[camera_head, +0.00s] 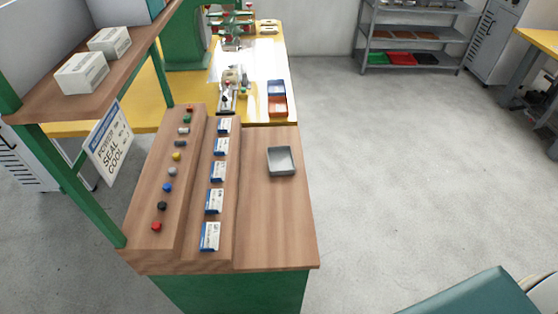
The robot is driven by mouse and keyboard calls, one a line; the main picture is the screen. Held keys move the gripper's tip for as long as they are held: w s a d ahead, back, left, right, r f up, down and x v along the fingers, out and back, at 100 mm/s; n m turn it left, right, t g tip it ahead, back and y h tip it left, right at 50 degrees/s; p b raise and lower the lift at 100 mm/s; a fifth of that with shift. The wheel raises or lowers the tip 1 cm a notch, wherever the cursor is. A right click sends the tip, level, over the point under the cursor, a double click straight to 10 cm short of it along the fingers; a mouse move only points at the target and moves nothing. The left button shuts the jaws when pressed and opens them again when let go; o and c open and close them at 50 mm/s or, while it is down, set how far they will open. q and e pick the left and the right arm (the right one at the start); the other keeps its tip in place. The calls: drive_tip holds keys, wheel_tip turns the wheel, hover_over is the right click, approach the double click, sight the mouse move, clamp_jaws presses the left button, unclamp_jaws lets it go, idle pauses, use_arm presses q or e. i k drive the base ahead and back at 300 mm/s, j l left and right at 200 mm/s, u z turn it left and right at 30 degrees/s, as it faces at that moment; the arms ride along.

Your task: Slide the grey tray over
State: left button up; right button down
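The grey tray (281,161) is a small, shallow, rectangular tray. It lies on the right part of the wooden bench top (275,225), close to the bench's right edge and nearer its far end. It looks empty. Neither of my grippers is in view, and nothing is touching the tray from above.
Several blue-and-white boxes (214,201) stand in a row left of the tray, with several coloured knobs (167,187) further left. A yellow table (277,75) with blue and red bins adjoins behind. The bench top in front of the tray is clear.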

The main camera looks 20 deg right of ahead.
sight(281, 162)
drive_tip(key=k+u, duration=0.15)
drive_tip(key=k, duration=0.25)
drive_tip(key=k+j+u, duration=0.15)
drive_tip(key=k, duration=0.3)
drive_tip(key=k+j+u, duration=0.15)
drive_tip(key=k, duration=0.25)
drive_tip(key=i+l+u, duration=0.1)
drive_tip(key=u, duration=2.2)
drive_tip(key=k+l, duration=0.2)
drive_tip(key=l, duration=0.25)
drive_tip(key=k+l+u, duration=0.1)
drive_tip(key=l, duration=0.35)
drive_tip(key=k+l, duration=0.25)
drive_tip(key=l, duration=0.2)
drive_tip(key=k+l+u, duration=0.1)
drive_tip(key=l, duration=0.35)
drive_tip(key=k+l, duration=0.3)
drive_tip(key=k+l+u, duration=0.1)
drive_tip(key=k+l, duration=0.15)
drive_tip(key=l, duration=0.25)
